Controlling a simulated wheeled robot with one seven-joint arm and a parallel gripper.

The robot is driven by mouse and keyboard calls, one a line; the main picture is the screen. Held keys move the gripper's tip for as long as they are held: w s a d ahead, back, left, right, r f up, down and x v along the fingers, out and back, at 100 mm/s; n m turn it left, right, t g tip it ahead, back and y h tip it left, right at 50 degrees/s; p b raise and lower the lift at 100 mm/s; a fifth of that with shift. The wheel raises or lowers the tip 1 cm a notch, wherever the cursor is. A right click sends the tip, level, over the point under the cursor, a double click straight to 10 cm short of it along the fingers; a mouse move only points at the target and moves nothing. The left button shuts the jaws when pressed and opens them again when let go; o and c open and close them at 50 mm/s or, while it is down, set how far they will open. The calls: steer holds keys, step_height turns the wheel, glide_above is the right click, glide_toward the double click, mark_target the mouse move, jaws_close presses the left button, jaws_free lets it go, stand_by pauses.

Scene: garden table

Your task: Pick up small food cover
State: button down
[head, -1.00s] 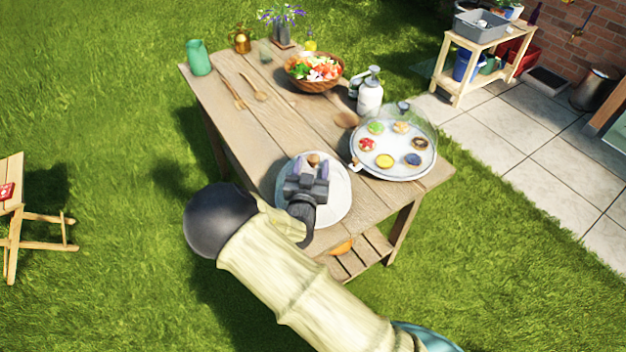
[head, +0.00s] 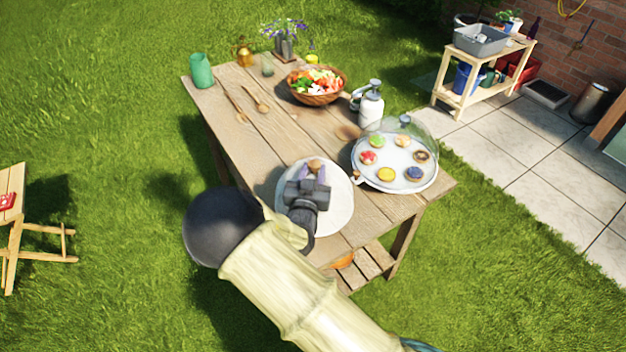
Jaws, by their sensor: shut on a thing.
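My wrist hides the middle and lower left of the cover. I cannot tell whether its rim touches the table. A larger clear dome (head: 425,135) with a dark knob stands to the right, over a round tray (head: 398,187) of several small colourful round pastries.
A white dispenser (head: 370,109) and a wooden salad bowl (head: 318,97) stand behind. A green jug (head: 202,71), wooden utensils (head: 255,99) and a flower pot (head: 285,47) are farther back. The table's left middle is mostly clear. The round tray is close to the cover's right.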

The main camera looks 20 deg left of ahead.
step_height(320, 180, up, 7)
steer(key=shift+r+b, duration=0.15)
steer(key=shift+b, duration=0.2)
steer(key=shift+r, duration=0.1)
stand_by(0.4)
